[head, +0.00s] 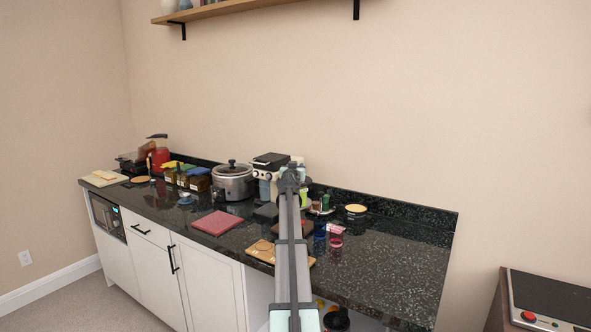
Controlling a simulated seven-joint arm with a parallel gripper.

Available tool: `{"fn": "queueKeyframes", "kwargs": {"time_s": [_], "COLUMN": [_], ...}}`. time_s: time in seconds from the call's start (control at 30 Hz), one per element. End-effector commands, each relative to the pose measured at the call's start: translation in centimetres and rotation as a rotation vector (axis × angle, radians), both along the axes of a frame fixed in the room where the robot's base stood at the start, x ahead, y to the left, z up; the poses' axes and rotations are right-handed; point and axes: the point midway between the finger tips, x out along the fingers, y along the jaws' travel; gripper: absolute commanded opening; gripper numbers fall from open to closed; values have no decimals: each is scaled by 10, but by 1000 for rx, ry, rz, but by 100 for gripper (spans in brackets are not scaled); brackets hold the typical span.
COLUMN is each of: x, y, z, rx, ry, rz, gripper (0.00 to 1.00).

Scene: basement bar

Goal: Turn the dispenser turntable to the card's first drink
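My arm (292,250) reaches from the bottom edge across the dark counter. Its far joint (290,176) stands in front of the things at the back, and my gripper's fingers cannot be made out there. Just right of that joint are a small green bottle (304,198) and another small dark green bottle (326,202). They may belong to the dispenser turntable, but the turntable itself is mostly hidden by my arm and too small to make out. No drink card can be picked out with certainty.
Left of my arm stand a coffee machine (268,172), a slow cooker (232,182) and a red mat (217,223). A wooden board (262,250) lies near the front edge. Blue cups (320,229) and a pale round dish (356,210) are to the right. The counter's right end (395,265) is clear.

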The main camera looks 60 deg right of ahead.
Motion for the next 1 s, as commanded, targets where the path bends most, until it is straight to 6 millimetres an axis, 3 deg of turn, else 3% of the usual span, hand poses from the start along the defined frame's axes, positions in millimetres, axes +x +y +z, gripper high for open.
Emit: {"fn": "queueKeyframes", "kwargs": {"time_s": [0.77,0.8,1.0], "x": [0,0,0], "y": [1,1,0], "z": [-1,-1,-1], "rx": [2,2,1], "ry": [1,1,0], "rz": [30,30,30], "gripper": [0,44,63]}}
